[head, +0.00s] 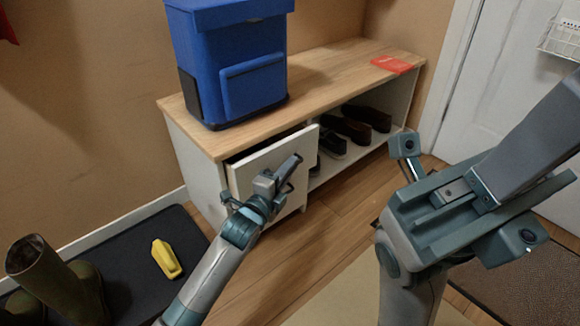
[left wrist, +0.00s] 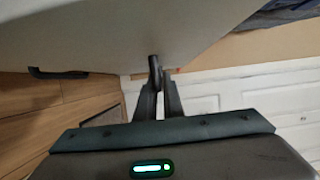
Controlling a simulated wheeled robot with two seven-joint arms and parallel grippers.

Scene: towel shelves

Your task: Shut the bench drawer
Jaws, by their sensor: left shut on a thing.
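The bench drawer (head: 250,170) is at the left end of the wooden bench (head: 335,67). Its white front stands out from the bench, with a dark gap behind its top edge, so it is partly open. My left gripper (head: 287,172) is at the drawer front. In the left wrist view my left gripper (left wrist: 157,88) is shut on a dark drawer handle (left wrist: 153,63) next to the pale drawer front (left wrist: 110,30). The gripper hides part of the handle.
A blue bin (head: 235,60) and a red item (head: 391,64) are on the bench top. Several dark shoes (head: 345,128) sit in the open shelf. A dark mat (head: 130,275) holds boots (head: 50,275) and a yellow object (head: 166,259).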

